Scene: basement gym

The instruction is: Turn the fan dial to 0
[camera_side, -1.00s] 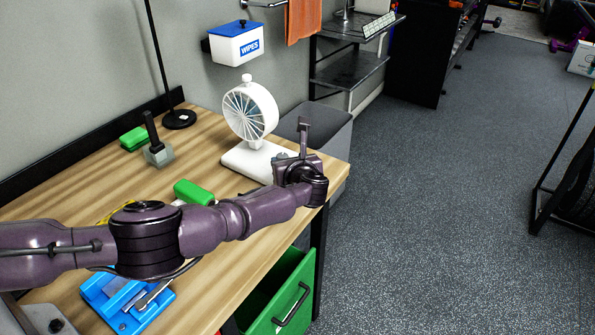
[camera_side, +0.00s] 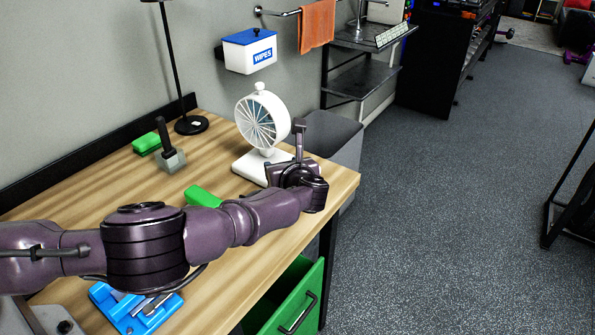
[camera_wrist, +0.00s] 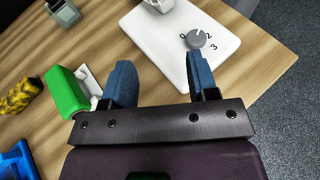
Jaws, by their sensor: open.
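The white fan (camera_side: 262,120) stands on its flat white base near the right end of the wooden desk. The right finger is close to the dial in the picture; contact is not clear. In the side view my wrist hides the dial.
A green block (camera_wrist: 66,92) with a white part lies left of the fingers, beside a yellow-black item (camera_wrist: 20,95). A grey block with a black handle (camera_side: 170,158), a lamp base (camera_side: 191,125) and a blue device (camera_side: 130,310) are on the desk. A green drawer (camera_side: 295,300) is open.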

